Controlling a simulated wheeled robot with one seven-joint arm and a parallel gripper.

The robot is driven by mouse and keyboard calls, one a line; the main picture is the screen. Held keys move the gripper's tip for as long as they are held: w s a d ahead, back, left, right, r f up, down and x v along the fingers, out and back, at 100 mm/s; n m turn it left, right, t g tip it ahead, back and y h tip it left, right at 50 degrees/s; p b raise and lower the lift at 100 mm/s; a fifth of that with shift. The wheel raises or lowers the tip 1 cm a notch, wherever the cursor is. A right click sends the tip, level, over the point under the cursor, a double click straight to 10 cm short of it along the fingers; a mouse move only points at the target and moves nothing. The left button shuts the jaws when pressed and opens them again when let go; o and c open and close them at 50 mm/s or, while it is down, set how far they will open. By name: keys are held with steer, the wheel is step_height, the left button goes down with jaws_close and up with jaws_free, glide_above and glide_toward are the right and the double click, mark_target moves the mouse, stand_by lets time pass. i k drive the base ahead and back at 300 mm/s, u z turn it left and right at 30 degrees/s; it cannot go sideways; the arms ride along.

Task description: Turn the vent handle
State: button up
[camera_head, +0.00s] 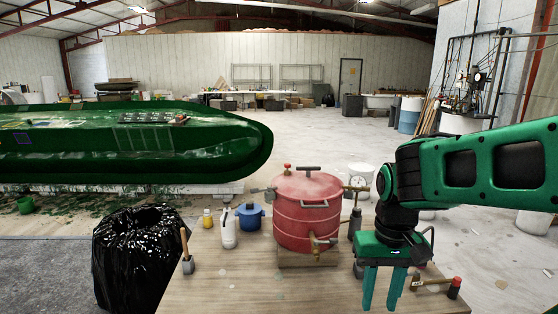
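A red round pressure pot (306,213) with a lid stands on the wooden table (230,285). A small red-topped fitting (287,167) and a dark bar handle (309,169) are on its lid. A brass tap (318,246) is low on its front right, and a gauge (357,183) is on its right side. I cannot tell which of these is the vent handle. My green gripper (380,298) points down over the table, right of the pot and apart from it. Its two fingers are spread with nothing seen between them.
White bottle (229,229), blue pot (250,216), yellow bottle (208,219) and a brush in a cup (187,257) stand left of the pot. A red-ended tool (453,288) lies right of my gripper. A black bag (140,255) is left of the table. The front middle of the table is mostly clear.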

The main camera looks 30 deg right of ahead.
mark_target(308, 169)
steer(key=z, duration=0.3)
steer(key=i, duration=1.15)
steer(key=z, duration=0.55)
